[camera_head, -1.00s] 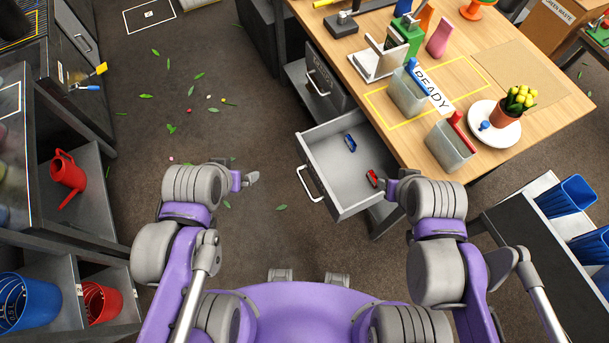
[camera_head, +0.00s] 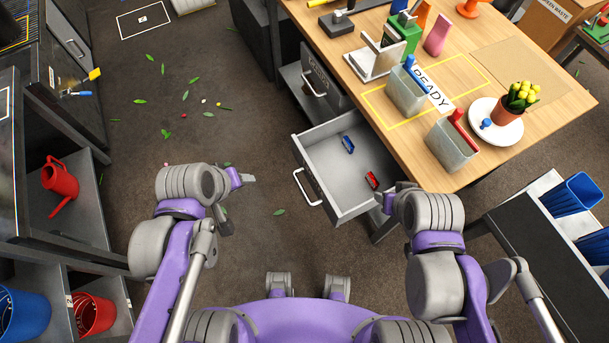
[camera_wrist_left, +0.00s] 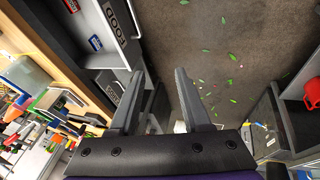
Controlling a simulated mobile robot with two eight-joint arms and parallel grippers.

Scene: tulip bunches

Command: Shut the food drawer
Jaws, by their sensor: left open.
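The food drawer (camera_head: 330,165) is a grey drawer pulled out from under the wooden desk, with a pale handle (camera_head: 307,187) on its front. A blue item (camera_head: 347,144) and a red item (camera_head: 371,181) lie inside it. In the left wrist view its front carries a FOOD label (camera_wrist_left: 121,17). My left gripper (camera_head: 248,180) is open and empty, left of the handle and apart from it. Its spread fingers (camera_wrist_left: 155,92) show in the left wrist view. My right gripper (camera_head: 384,199) is by the drawer's right front corner; its jaws are not clear.
Another labelled drawer (camera_head: 318,88) sits shut farther along the desk. The desktop (camera_head: 440,150) holds bins, a potted tulip and tools. Shelves with a red watering can (camera_head: 60,186) stand at left. A dark cart (camera_head: 530,240) stands at right. Floor between is open, with scattered leaves.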

